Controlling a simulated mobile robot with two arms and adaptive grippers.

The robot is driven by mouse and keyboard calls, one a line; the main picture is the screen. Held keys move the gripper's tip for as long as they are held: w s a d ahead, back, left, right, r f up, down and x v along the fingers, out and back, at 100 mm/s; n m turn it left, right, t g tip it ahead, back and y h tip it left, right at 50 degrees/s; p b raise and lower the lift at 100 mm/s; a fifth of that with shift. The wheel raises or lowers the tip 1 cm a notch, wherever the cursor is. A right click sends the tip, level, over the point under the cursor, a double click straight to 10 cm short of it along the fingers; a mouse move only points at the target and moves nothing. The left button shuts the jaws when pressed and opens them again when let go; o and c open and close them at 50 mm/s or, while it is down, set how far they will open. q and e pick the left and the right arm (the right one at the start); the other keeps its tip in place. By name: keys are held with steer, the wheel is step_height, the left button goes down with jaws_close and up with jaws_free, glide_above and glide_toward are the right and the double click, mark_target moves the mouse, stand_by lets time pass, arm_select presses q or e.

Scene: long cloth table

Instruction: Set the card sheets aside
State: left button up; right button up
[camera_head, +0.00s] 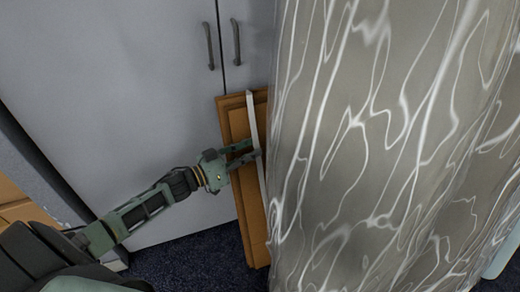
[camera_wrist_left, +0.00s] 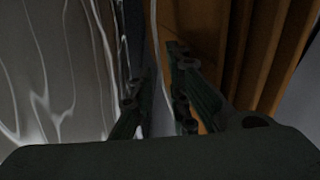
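Several brown sheets or panels (camera_head: 238,118) stand upright, leaning by the grey cabinet; they also show at the right in the left wrist view (camera_wrist_left: 265,45). A thin pale sheet (camera_head: 252,108) stands almost edge-on in front of them, beside the cloth. My left gripper (camera_head: 256,150) reaches in from the left at the pale sheet. In the left wrist view its fingers (camera_wrist_left: 160,95) are apart, with the pale edge (camera_wrist_left: 153,45) running between them. I cannot tell whether either finger touches it. The sheets' right sides are hidden behind the cloth. My right gripper is out of view.
The grey, white-veined tablecloth (camera_head: 390,150) hangs down close on the right and leaves a narrow gap by the sheets. A grey cabinet (camera_head: 110,90) with two handles stands behind. Dark carpet (camera_head: 200,255) is free at the bottom.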

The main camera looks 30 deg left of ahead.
arm_select(q)
steer(key=shift+x, duration=1.5)
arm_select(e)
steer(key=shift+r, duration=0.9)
arm_select(q)
jaws_close()
